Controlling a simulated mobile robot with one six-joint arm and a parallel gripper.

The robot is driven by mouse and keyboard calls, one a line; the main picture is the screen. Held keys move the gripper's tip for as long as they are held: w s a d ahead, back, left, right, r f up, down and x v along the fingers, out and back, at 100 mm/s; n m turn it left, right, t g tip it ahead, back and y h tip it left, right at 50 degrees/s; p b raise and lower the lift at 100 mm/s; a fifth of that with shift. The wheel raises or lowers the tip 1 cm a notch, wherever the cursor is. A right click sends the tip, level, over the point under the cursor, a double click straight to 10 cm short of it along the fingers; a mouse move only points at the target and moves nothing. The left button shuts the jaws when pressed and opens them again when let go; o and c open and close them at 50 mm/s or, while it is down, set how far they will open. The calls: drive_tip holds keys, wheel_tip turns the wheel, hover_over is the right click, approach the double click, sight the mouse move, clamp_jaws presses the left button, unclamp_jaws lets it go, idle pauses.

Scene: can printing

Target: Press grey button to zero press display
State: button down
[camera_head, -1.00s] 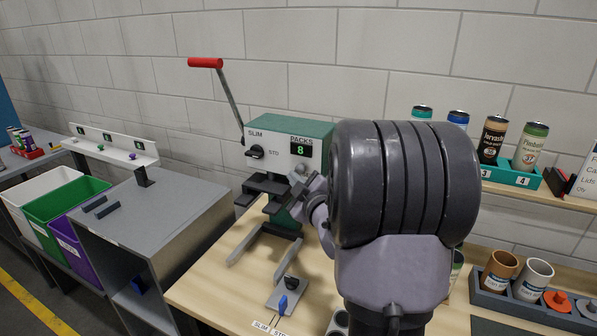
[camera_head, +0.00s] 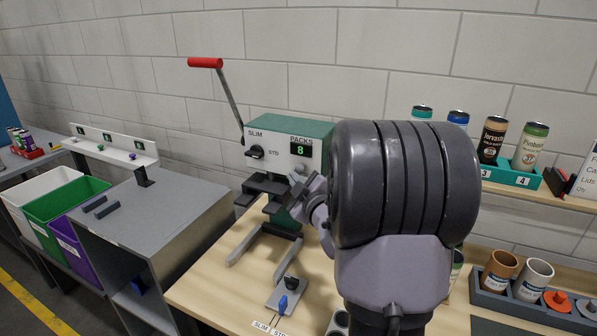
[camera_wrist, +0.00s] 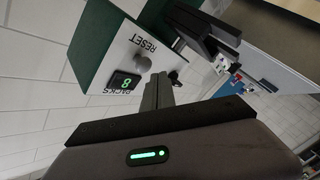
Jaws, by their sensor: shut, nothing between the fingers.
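The press (camera_head: 285,145) has a green body and a light front plate. Its display (camera_head: 301,149), under the word PACKS, reads 8 in green. In the wrist view the display (camera_wrist: 125,82) also shows 8. The round grey button (camera_wrist: 142,64) stands out from the plate beside the word RESET. My gripper (camera_wrist: 159,78) is shut and empty, with its fingertips close to the button and slightly to its right in the wrist view. I cannot tell whether they touch it. In the head view my gripper (camera_head: 301,190) is in front of the plate, partly hidden by my arm.
A black SLIM/STD knob (camera_head: 255,152) is on the plate's left, and a red-handled lever (camera_head: 206,63) rises at the left. Cans stand in a teal rack (camera_head: 510,176) at right.

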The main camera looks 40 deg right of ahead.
idle(0.7)
drive_tip(key=shift+w+d+b, duration=0.2)
drive_tip(key=shift+d+b, duration=0.2)
drive_tip(key=shift+d, duration=0.05)
drive_tip(key=shift+w+d, duration=0.3)
drive_tip(key=shift+d, duration=0.5)
idle(0.8)
drive_tip(key=shift+a, duration=0.1)
drive_tip(key=shift+s+a+b, duration=0.25)
drive_tip(key=shift+a+b, duration=0.2)
drive_tip(key=shift+a, duration=0.1)
drive_tip(key=shift+s+a+b, duration=0.25)
drive_tip(key=shift+a+b, duration=0.2)
drive_tip(key=shift+a, duration=0.1)
drive_tip(key=shift+a, duration=0.1)
